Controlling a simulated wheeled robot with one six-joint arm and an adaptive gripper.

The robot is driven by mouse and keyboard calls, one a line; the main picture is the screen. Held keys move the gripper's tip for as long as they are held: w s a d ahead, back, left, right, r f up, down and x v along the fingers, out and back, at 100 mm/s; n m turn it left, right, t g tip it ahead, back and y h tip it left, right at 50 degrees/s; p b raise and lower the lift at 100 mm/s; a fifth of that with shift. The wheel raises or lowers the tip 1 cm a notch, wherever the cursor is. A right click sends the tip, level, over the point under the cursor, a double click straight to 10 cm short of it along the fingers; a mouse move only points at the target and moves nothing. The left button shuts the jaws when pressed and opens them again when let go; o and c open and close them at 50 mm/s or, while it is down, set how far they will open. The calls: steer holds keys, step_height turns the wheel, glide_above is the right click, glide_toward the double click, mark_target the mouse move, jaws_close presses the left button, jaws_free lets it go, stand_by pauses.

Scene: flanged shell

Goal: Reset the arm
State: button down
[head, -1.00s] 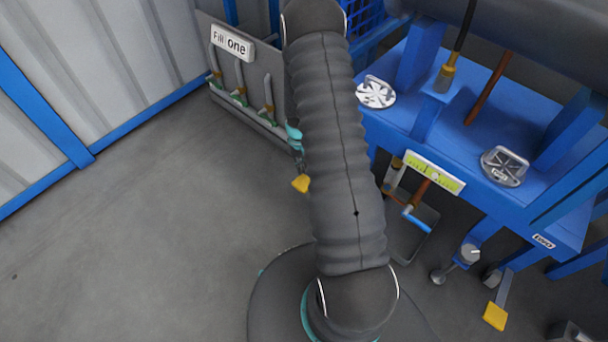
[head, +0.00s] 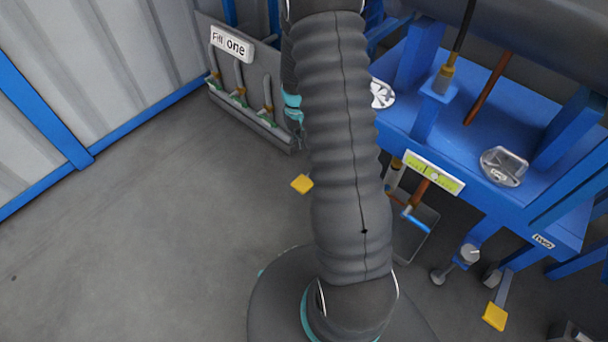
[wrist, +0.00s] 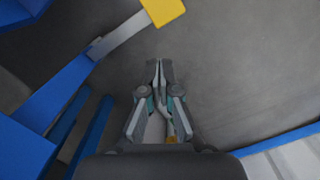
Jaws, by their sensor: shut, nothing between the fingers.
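My gripper (wrist: 160,72) shows in the wrist view with its two fingers together and nothing between them. In the head view my arm, in a ribbed dark sleeve, rises through the middle of the picture.
A blue stand (head: 420,125) carrying a large grey cylinder (head: 540,45) fills the right. A panel (head: 240,110) with several handles and a "Fill one" sign (head: 231,44) stands behind. A yellow pedal (wrist: 163,10) is near my gripper. Floor at left (head: 130,240) is clear.

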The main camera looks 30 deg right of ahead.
stand_by(0.6)
steer(key=s+a+r+t, duration=0.2)
steer(key=s+a+r, duration=0.3)
steer(key=s+r, duration=0.3)
steer(key=s+a+r+n+t+p, duration=0.1)
steer(key=s+a+r, duration=0.4)
steer(key=r, duration=1)
steer(key=s+a+r+n+t+p, duration=0.1)
steer(key=s+a+r+t, duration=0.2)
steer(key=s+r, duration=0.8)
steer(key=shift+s+a+r+t, duration=0.2)
steer(key=shift+a+r+t, duration=0.2)
steer(key=shift+a+r, duration=0.55)
steer(key=shift+a+f, duration=0.1)
steer(key=shift+f, duration=0.1)
